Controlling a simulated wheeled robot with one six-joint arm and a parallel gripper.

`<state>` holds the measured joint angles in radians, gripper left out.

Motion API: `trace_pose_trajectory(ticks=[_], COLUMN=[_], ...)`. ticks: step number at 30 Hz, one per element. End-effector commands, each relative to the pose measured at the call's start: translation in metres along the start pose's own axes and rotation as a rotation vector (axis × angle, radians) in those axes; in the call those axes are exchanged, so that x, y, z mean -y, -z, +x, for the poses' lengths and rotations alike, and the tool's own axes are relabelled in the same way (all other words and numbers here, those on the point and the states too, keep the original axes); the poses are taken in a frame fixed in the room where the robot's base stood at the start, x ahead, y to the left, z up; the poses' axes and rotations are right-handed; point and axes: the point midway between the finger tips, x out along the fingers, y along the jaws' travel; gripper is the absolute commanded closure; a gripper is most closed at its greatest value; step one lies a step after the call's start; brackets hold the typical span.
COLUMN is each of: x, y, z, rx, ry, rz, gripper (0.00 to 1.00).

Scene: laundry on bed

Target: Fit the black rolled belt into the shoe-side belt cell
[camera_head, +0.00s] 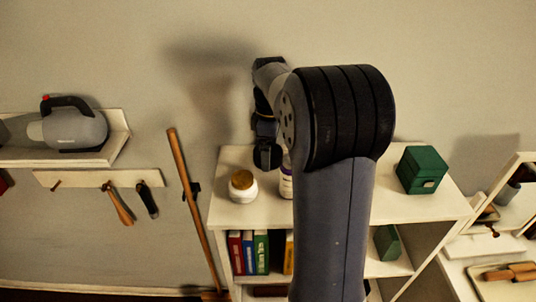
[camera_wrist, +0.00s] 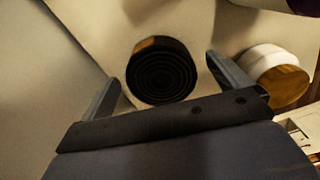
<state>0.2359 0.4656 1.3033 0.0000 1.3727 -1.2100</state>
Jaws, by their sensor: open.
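The black rolled belt (camera_wrist: 161,76) shows in the wrist view as a dark spiral coil with a brown patch at its upper edge. It lies in the picture between the two fingers of my gripper (camera_wrist: 163,70), which stand apart with a gap on either side of it. I cannot tell how far the coil is from the fingers in depth. In the head view my gripper (camera_head: 267,154) is a dark shape at the back left of the white shelf top, partly behind my arm. I cannot make out the belt there. No shoe or belt cell is recognisable.
A purple-labelled bottle (camera_head: 286,184) is partly hidden by my arm. A green box (camera_head: 421,170) stands right; books (camera_head: 261,252) fill a lower compartment.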

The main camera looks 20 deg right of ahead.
Motion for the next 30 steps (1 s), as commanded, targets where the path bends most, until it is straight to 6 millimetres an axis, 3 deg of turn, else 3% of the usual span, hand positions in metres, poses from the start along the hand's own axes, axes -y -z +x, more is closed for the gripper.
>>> trace_pose_trajectory(ticks=[3, 24, 30], x=[-0.0001, -0.0002, -0.0005], y=[0.0, 0.0001, 0.0002], z=[-0.0001, -0.0009, -0.0035], rx=[0.0, 0.0, -0.001], ry=[0.0, -0.001, -0.002], rz=[0.0, 0.0, 0.0], gripper=[0.03, 0.6, 0.6])
